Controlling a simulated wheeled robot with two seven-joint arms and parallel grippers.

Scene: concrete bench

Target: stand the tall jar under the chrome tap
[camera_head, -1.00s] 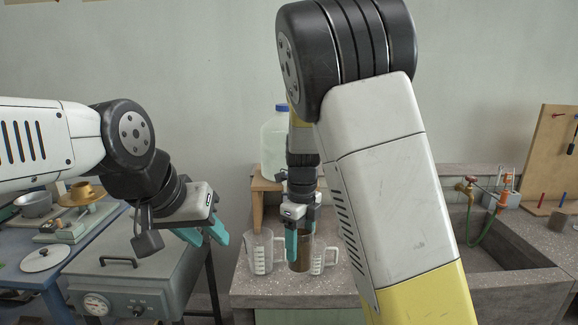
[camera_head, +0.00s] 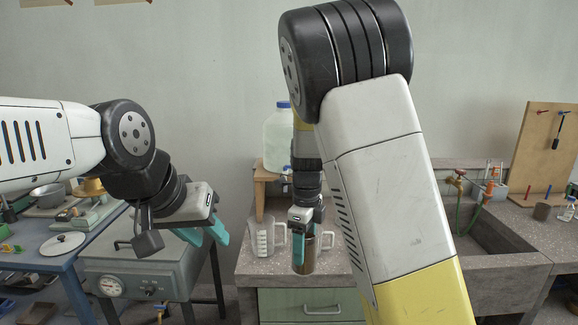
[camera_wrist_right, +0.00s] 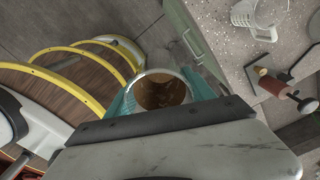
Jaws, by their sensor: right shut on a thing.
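My right gripper (camera_head: 306,246) is shut on a tall jar (camera_head: 304,262) with a brownish inside, held upright in front of the bench's front edge. In the right wrist view the jar's round open mouth (camera_wrist_right: 162,92) sits between the teal fingers. My left gripper (camera_head: 206,234) is open and empty above the grey gauge-fronted box. A brass-looking tap (camera_head: 459,177) with a red handle stands behind the sink at the right. I cannot make out a tap that is surely chrome; my right arm hides part of the bench.
A clear measuring jug (camera_head: 262,240) stands on the speckled bench (camera_head: 248,268), left of the jar. A large water container (camera_head: 277,140) stands on a wooden stand behind. The grey sink (camera_head: 478,240) is right of my arm. A green drawer (camera_head: 280,303) is below the bench top.

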